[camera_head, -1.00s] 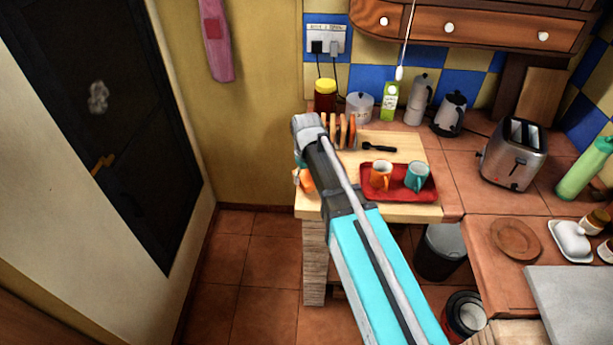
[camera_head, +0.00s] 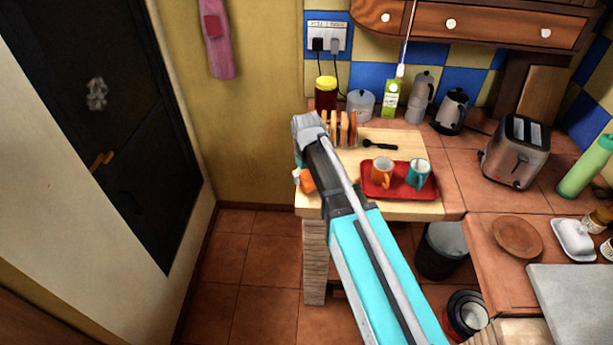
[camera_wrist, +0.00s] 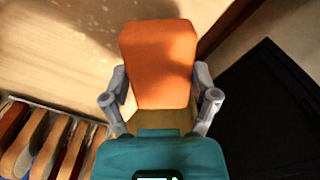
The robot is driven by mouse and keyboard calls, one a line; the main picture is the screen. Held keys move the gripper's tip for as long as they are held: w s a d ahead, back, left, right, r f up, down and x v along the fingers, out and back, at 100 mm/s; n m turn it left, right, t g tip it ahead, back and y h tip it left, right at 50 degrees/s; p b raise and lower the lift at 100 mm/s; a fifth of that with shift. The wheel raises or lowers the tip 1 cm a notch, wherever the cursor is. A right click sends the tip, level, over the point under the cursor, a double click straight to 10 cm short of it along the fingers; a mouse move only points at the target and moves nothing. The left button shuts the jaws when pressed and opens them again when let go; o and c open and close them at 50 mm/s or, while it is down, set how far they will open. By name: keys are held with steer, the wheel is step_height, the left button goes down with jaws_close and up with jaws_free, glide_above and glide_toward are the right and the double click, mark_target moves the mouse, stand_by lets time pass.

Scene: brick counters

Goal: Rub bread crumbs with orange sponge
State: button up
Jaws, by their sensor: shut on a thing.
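The orange sponge (camera_wrist: 158,62) is held between the two grey fingers of my gripper (camera_wrist: 161,97) in the wrist view. A tan part shows at the sponge's near end. In the head view the sponge (camera_head: 307,181) shows just left of my arm, over the left edge of the wooden board (camera_head: 400,141); most of my gripper is hidden behind my arm there. I cannot make out bread crumbs; whether the sponge touches the board is unclear.
A rack of bread slices (camera_head: 344,127) stands close to my arm and shows at lower left in the wrist view (camera_wrist: 45,145). A dark spoon (camera_head: 380,146) lies on the board.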

steer(key=shift+f+b, duration=0.95)
steer(key=shift+f, duration=0.05)
stand_by(0.4)
steer(key=shift+s+d+r, duration=0.1)
steer(key=shift+d+r, duration=0.05)
steer(key=shift+d, duration=1.85)
steer(key=shift+d, duration=0.1)
steer(key=shift+d, duration=1.95)
steer(key=shift+s, duration=0.1)
steer(key=shift+d, duration=0.1)
steer(key=shift+d, duration=1.9)
